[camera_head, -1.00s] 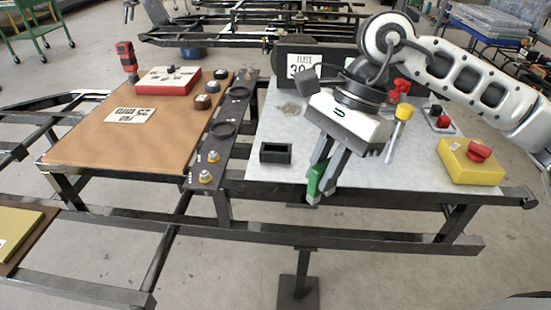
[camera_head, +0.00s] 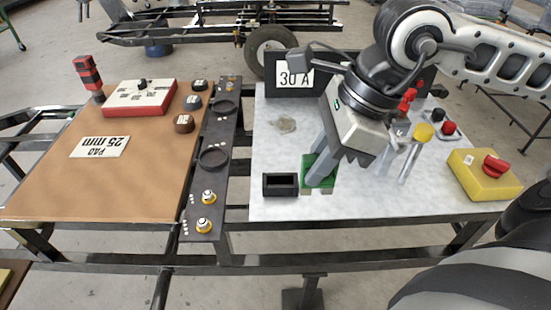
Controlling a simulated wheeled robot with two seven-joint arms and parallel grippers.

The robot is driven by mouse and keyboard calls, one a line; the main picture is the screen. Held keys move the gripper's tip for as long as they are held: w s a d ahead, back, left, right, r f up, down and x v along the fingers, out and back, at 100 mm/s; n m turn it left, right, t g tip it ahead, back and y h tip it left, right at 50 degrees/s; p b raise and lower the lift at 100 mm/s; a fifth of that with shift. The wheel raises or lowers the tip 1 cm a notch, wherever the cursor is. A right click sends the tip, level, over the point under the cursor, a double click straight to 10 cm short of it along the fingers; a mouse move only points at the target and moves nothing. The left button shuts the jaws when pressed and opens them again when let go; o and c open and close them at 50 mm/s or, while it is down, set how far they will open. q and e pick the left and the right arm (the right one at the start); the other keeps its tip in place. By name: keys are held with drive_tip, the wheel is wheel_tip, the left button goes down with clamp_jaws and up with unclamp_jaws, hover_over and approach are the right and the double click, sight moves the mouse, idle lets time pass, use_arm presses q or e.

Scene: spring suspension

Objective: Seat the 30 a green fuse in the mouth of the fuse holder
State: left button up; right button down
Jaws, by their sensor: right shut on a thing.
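The green fuse (camera_head: 317,172) is held between the fingers of my right gripper (camera_head: 321,168), over the front part of the pale metal tabletop. One finger covers part of it. The fuse holder (camera_head: 280,185) is a small black open-topped box near the tabletop's front edge. The fuse is just to the right of the holder and apart from it in the picture. Its exact height above the table is hard to tell. The left gripper is not in view.
A dark strip (camera_head: 213,158) and brown board (camera_head: 60,190) lie left.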

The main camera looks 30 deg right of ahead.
drive_tip(key=w+p, duration=0.1)
drive_tip(key=p, duration=0.1)
drive_tip(key=shift+d+f+p, duration=0.15)
drive_tip(key=shift+p, duration=0.25)
drive_tip(key=w+f, duration=0.3)
drive_tip(key=w+d+f, duration=0.1)
drive_tip(key=w+f, duration=0.2)
drive_tip(key=w, duration=0.1)
drive_tip(key=w+d+f, duration=0.1)
drive_tip(key=w+f, duration=0.2)
drive_tip(key=w, duration=0.1)
drive_tip(key=shift+w+b, duration=0.1)
drive_tip(key=shift+b, duration=0.2)
wheel_tip(320, 180, down, 4)
drive_tip(key=shift+w+r, duration=0.15)
drive_tip(key=shift+r, duration=0.1)
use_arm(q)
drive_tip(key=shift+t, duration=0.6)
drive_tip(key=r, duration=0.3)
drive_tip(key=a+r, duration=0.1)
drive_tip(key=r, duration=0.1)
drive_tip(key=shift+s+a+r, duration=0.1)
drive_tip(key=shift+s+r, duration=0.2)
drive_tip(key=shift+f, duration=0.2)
use_arm(e)
drive_tip(key=shift+f, duration=0.1)
drive_tip(key=c, duration=1.4)
unclamp_jaws()
drive_tip(key=shift+o, duration=0.2)
